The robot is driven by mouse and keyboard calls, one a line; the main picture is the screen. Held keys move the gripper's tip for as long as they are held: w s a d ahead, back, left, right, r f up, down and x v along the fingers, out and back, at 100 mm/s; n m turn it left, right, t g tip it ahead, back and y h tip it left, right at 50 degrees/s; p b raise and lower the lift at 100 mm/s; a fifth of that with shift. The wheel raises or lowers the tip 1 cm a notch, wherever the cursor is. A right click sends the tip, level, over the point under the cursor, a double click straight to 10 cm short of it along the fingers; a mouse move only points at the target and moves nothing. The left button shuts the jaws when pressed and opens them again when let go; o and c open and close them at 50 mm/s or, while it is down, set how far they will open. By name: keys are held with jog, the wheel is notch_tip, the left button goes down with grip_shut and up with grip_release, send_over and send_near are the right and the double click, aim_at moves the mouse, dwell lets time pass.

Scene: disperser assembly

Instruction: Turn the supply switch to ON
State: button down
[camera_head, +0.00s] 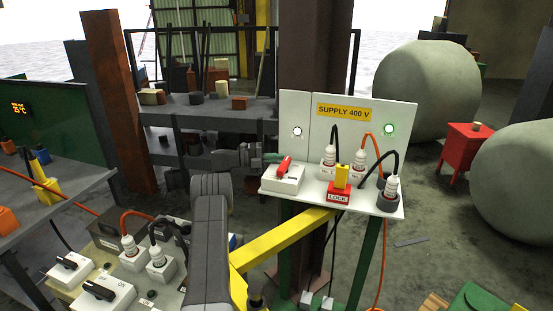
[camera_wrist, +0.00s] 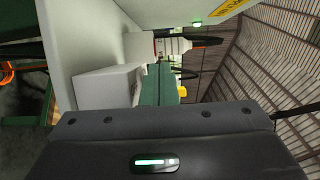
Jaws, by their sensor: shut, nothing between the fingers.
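The supply switch is a red handle (camera_head: 285,163) on a white box (camera_head: 283,182) at the left end of the supply panel's shelf, in the head view. The handle is tilted, its top leaning right. My gripper (camera_head: 274,157) comes in from the left, its green fingers shut and empty close beside the red handle. I cannot tell whether they touch it. In the wrist view the green fingers (camera_wrist: 158,86) point away beside the white box (camera_wrist: 104,88); the red handle is hidden there.
The panel (camera_head: 343,128) reads SUPPLY 400 V; its right lamp (camera_head: 389,129) is green, its left one whitish. White plugs (camera_head: 329,154), a red LOCK block (camera_head: 340,195) and cables crowd the shelf right of the switch. A yellow bar (camera_head: 285,243) runs below.

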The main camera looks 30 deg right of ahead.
jog(key=shift+s+d, duration=0.1)
jog(key=v, duration=1.4)
jog(key=shift+b, duration=0.35)
jog(key=shift+s+f, duration=0.1)
jog(key=x, duration=1.3)
jog(key=shift+s+d+p, duration=0.1)
jog(key=shift+d+p, duration=0.25)
jog(key=shift+d, duration=0.05)
